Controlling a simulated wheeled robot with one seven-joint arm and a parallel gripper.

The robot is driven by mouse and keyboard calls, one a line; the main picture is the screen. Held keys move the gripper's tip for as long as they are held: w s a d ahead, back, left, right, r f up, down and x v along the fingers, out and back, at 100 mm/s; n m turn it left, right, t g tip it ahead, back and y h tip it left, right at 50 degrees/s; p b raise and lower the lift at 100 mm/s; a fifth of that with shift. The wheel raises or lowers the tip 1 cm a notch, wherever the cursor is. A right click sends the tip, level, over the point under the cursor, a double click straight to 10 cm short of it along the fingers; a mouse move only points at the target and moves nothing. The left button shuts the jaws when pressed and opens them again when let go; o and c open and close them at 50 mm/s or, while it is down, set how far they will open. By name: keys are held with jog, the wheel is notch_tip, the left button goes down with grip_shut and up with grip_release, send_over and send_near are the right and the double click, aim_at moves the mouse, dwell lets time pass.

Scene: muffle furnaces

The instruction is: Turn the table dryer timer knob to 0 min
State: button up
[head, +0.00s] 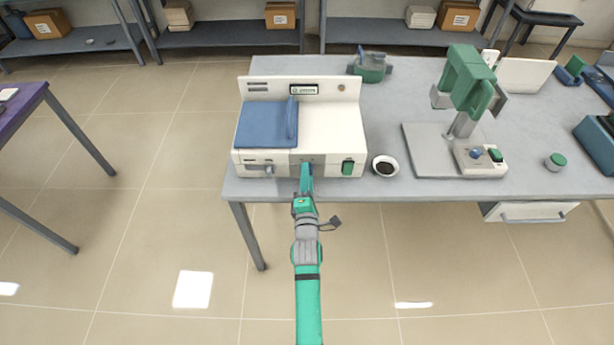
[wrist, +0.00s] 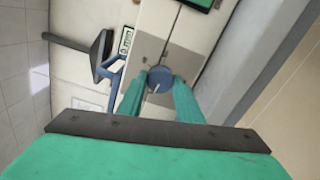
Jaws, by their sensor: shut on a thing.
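The table dryer (head: 340,125) is a white box with a blue pad or lid on its left half, at the front left of the grey table. In the wrist view, a round blue timer knob (wrist: 160,77) with a pale pointer mark sits on a grey panel (wrist: 147,50) of the front. A small display beside it reads "0 min" (wrist: 126,40), partly hard to read. My gripper (head: 306,178) reaches the dryer's front from below. Its teal fingers (wrist: 160,88) are shut on the knob, one on each side. In the head view the knob is mostly hidden by my gripper.
A green switch (head: 347,167) is right of the knob. A grey lever (head: 262,168) sticks out on the left. A small dark-filled bowl (head: 385,166) stands close right of the dryer. The floor in front is clear.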

jog(key=shift+a, duration=0.2)
jog(key=o, duration=1)
jog(key=shift+d, duration=0.1)
jog(key=shift+o, duration=0.2)
jog(key=shift+s, duration=0.1)
jog(key=s, duration=1)
jog(key=shift+s, duration=0.35)
